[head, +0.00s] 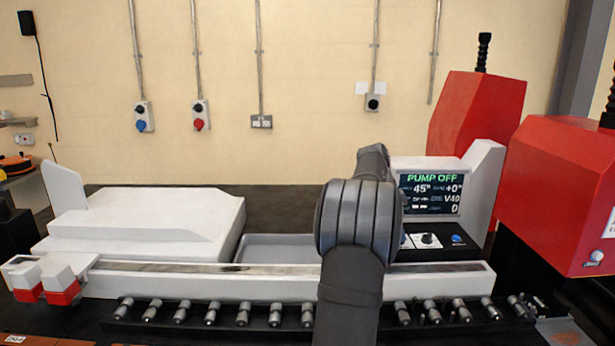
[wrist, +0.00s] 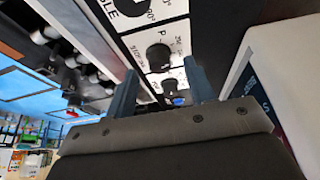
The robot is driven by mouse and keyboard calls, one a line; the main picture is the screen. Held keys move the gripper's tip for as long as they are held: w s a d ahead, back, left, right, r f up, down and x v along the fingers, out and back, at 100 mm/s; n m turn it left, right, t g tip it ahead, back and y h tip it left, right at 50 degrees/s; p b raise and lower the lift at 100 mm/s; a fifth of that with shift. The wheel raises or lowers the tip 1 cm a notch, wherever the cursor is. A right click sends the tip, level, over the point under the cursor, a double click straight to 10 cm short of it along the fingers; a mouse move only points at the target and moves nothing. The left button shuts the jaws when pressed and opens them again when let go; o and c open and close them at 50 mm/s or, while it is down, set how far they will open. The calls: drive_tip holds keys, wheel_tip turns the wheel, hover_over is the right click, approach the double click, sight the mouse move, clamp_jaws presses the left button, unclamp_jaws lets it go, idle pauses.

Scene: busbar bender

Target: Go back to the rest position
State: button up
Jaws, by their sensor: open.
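My gripper (wrist: 158,70) shows in the wrist view as two blue-grey fingers standing apart, with nothing held between them. The control panel (wrist: 180,30) lies beyond the fingers, with black knobs (wrist: 158,57) and a blue button (wrist: 179,101) seen between them. I cannot tell the exact gap from the fingers to the panel. In the head view my dark arm stands in front of the bender and hides my gripper. The panel's black knob (head: 428,239) and blue button (head: 457,240) show right of the arm, below a screen (head: 431,193) reading "PUMP OFF".
A white bender bed with a long rail (head: 200,283) and a row of rollers (head: 243,314) runs across the front. Red machine housings (head: 475,115) stand at the right. A white block (head: 150,222) sits at the left. The space above the bed is open.

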drive_tip(key=shift+x, duration=0.85)
drive_tip(key=v, duration=1.8)
drive_tip(key=x, duration=1.7)
drive_tip(key=shift+d+f, duration=0.1)
drive_tip(key=shift+f, duration=0.3)
drive_tip(key=shift+d+f+n, duration=0.1)
drive_tip(key=shift+n, duration=0.2)
drive_tip(key=shift+s+n+t, duration=0.1)
drive_tip(key=shift+n+t, duration=0.2)
drive_tip(key=shift+n, duration=0.1)
drive_tip(key=n+t, duration=0.1)
drive_tip(key=n, duration=0.4)
drive_tip(key=n+t+y, duration=0.1)
drive_tip(key=n, duration=0.1)
drive_tip(key=shift+s+t, duration=0.15)
drive_tip(key=shift+t, duration=0.15)
drive_tip(key=v, duration=0.9)
drive_tip(key=shift+n, duration=0.3)
